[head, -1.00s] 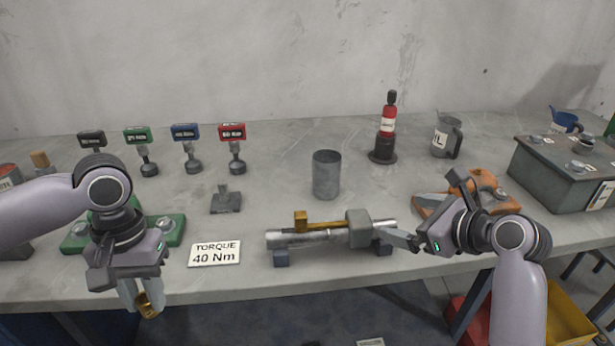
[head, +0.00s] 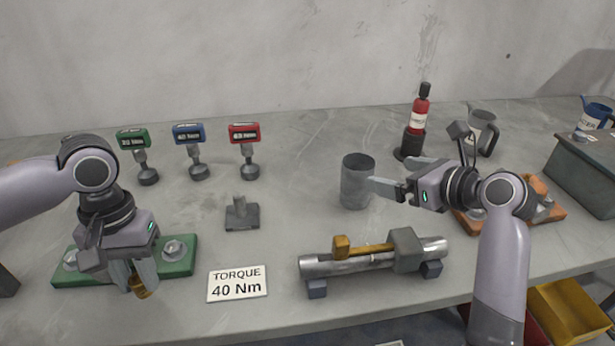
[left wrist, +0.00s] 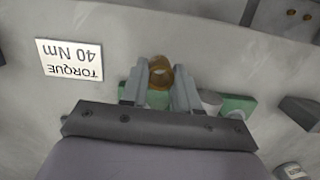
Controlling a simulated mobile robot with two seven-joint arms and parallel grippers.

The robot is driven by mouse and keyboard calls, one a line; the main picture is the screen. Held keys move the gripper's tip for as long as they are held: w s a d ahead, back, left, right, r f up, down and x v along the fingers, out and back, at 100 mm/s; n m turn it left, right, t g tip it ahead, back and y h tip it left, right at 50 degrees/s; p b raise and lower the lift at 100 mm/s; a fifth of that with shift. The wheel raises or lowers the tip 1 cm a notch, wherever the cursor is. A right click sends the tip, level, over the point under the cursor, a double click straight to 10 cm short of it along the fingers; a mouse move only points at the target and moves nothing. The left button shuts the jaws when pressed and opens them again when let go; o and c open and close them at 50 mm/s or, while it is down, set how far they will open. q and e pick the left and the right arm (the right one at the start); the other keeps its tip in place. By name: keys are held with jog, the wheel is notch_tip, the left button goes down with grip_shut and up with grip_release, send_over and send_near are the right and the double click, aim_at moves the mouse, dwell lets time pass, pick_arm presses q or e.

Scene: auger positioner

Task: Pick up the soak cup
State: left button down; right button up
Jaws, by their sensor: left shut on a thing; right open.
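The grey metal cup (head: 355,182), which I take to be the soak cup, stands upright on the bench in the head view, open at the top. My right gripper (head: 388,178) is open at the cup's right side; one fingertip overlaps the cup's edge in the picture, and I cannot tell whether it touches. My left gripper (head: 138,288) is shut on a small brass ring (head: 139,287), above the front of the green plate. The ring (left wrist: 160,72) also shows between the fingers in the left wrist view.
A metal bar assembly (head: 325,263) lies in front of the cup. A torque sign (head: 238,284) lies to its left. A red bottle (head: 420,112), a jug (head: 480,132) and an orange fixture (head: 545,208) stand to the right.

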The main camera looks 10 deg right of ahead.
aim_at(357, 172)
jog(key=x, duration=0.5)
jog(key=f+x, duration=0.1)
jog(key=x, duration=0.4)
jog(key=shift+w+f+b, duration=0.1)
jog(key=shift+f+b, duration=0.15)
jog(key=shift+b, duration=0.05)
jog(key=shift+w+a+f, duration=0.2)
jog(key=shift+w+a, duration=0.1)
jog(key=shift+w, duration=0.15)
jog(key=c, duration=1.1)
